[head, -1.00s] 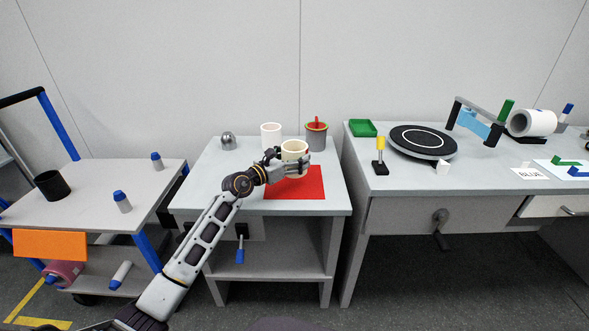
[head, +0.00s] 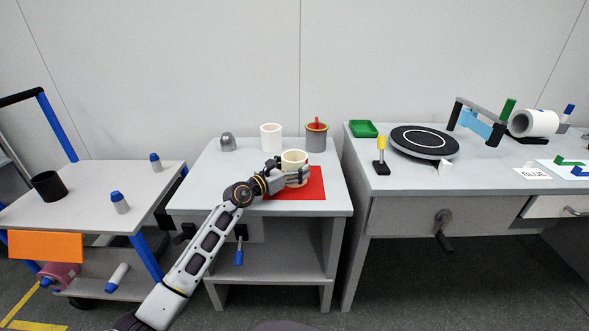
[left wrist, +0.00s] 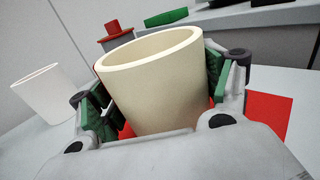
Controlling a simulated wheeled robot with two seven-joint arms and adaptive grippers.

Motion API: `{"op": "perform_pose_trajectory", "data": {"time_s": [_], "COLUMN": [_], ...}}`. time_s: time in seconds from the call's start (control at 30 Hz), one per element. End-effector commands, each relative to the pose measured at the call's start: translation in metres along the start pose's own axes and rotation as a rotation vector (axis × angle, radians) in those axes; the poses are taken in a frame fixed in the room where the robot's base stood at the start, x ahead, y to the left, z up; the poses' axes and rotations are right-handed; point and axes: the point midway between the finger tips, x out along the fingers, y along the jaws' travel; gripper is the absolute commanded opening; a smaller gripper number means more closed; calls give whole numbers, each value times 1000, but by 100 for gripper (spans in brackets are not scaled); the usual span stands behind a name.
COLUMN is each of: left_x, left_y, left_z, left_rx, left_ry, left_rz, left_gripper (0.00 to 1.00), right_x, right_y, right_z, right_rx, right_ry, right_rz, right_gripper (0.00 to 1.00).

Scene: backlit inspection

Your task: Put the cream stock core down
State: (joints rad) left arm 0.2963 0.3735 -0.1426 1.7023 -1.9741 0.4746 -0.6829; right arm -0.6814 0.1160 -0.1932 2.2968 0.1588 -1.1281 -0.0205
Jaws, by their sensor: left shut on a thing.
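The cream stock core (head: 294,158) is a short hollow cylinder, upright at the red mat (head: 312,188) on the small grey table. It also fills the middle of the left wrist view (left wrist: 158,85). My left gripper (head: 290,174) is shut on the core, with a green-padded finger on each side of it in the left wrist view (left wrist: 160,95). The core's lower end is hidden by the hand, so I cannot tell whether it touches the mat. My right gripper is not in view.
A white cylinder (head: 271,137), a grey pot with a red top (head: 316,137) and a grey dome (head: 228,142) stand behind. The table's front left (head: 200,190) is clear. A bench with a black turntable (head: 424,141) is right; a cart (head: 95,205) is left.

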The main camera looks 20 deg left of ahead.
Motion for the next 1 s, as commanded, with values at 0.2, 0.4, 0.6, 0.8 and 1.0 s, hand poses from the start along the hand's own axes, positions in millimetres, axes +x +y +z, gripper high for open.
{"op": "perform_pose_trajectory", "data": {"time_s": [0.2, 0.4, 0.6, 0.8, 1.0], "left_x": [0, 0, 0, 0, 0], "left_y": [0, 0, 0, 0, 0], "left_z": [1, -2, -2, -2, -1], "left_rx": [0, 0, 0, 0, 0], "left_ry": [-1, -1, 0, 0, 0], "left_rz": [0, 0, 0, 0, 0], "left_gripper": [50, 50, 99, 99, 99], "right_x": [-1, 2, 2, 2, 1], "right_y": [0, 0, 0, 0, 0], "right_z": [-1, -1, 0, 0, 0], "right_rx": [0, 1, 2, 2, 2], "right_ry": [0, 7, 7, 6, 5], "right_rz": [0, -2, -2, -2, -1], "right_gripper": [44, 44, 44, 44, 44]}}
